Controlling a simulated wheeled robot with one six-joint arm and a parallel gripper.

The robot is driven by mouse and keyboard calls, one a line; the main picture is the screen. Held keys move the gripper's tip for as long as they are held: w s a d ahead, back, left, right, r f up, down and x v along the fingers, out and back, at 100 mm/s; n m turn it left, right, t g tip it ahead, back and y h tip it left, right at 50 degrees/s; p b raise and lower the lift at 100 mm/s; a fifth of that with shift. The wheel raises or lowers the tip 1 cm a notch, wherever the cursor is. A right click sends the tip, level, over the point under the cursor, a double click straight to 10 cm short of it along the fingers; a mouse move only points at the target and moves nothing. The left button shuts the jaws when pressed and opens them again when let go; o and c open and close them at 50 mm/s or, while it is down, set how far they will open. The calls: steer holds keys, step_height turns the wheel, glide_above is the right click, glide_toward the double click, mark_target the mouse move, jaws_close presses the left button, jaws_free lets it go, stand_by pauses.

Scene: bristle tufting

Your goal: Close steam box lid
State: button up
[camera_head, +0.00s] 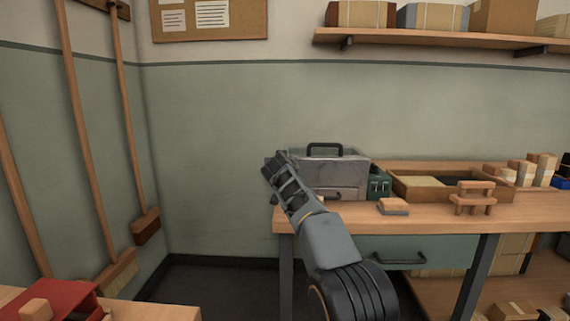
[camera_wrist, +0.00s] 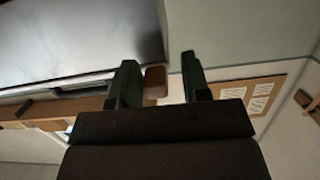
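The steam box (camera_head: 345,172) is a grey metal box at the left end of the workbench, with a black arched handle (camera_head: 325,147) at its top. I cannot tell clearly how far its lid stands open. My gripper (camera_head: 275,166) is at the box's left side, in front of the wall. In the wrist view, its two dark green fingers (camera_wrist: 160,66) are apart. A small brown wooden piece (camera_wrist: 155,82) shows between them, close to the left finger and clear of the right one. A grey metal surface (camera_wrist: 75,40) fills the upper left of that view.
A dark green box (camera_head: 379,183) stands right of the steam box. A wooden tray (camera_head: 408,191), a small block stack (camera_head: 393,207) and a small wooden stand (camera_head: 474,198) are farther right on the workbench (camera_head: 430,218). Brooms (camera_head: 128,110) lean at left; a red object (camera_head: 60,299) is lower left.

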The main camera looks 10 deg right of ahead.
steer(key=shift+o, duration=0.6)
steer(key=shift+d+r, duration=0.2)
steer(key=shift+d, duration=0.1)
steer(key=b+v, duration=0.2)
steer(key=v, duration=1.2)
steer(key=shift+b, duration=0.4)
steer(key=s+d+r+g+y+p, duration=0.1)
steer(key=s+g+p, duration=0.3)
steer(key=s+p, duration=0.6)
steer(key=s+d+r+n+g+y+p, duration=0.1)
steer(key=s+d+r+g+p, duration=0.2)
steer(key=s+p, duration=0.7)
steer(key=s+d+r+n+g+y+p, duration=0.1)
steer(key=s+d+r+g+p, duration=0.1)
steer(key=s+p, duration=0.9)
steer(key=shift+r+g+p, duration=0.45)
steer(key=shift+g+p, duration=0.85)
steer(key=shift+p, duration=2.8)
